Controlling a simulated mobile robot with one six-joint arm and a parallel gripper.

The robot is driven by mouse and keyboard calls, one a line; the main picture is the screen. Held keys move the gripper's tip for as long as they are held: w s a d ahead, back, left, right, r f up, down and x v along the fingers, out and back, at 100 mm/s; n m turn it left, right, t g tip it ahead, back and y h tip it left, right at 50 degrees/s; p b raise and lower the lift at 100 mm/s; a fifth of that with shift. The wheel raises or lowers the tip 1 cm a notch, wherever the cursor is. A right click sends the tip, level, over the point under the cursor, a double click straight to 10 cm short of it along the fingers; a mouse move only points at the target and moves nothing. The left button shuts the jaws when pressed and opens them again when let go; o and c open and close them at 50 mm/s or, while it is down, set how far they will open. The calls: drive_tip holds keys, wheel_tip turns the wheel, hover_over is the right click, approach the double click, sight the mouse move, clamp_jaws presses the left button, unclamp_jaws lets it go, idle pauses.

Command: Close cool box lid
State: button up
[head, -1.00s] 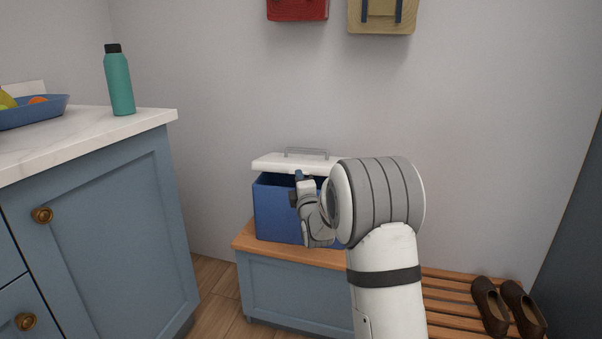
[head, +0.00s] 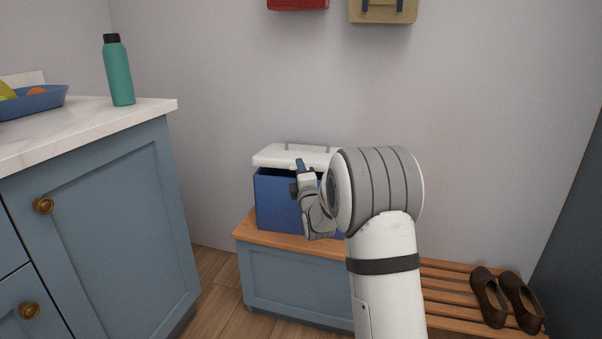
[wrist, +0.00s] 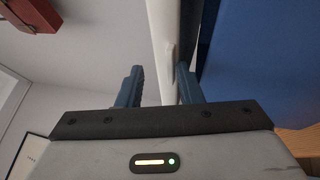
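The cool box (head: 278,199) is blue and stands on the bench against the wall. Its white lid (head: 272,155) lies low over it, with a grey handle on top. In the wrist view the lid (wrist: 166,45) is a white strip, with a narrow dark gap between it and the blue box wall (wrist: 245,65). My gripper (head: 301,166) is at the lid's front edge. In the wrist view its fingers (wrist: 160,78) are apart, with the lid's edge between them and clear space on the left finger's side. My arm hides the box's right part.
The wooden bench top (head: 262,234) carries the box, and a slatted part holds brown shoes (head: 505,298) at right. A blue cabinet (head: 110,220) with a white counter stands at left, bearing a green bottle (head: 119,72). The wall above the lid is clear.

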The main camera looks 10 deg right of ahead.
drive_tip(key=shift+s, duration=0.15)
drive_tip(key=p+v, duration=0.2)
drive_tip(key=v, duration=0.5)
drive_tip(key=shift+s, duration=0.3)
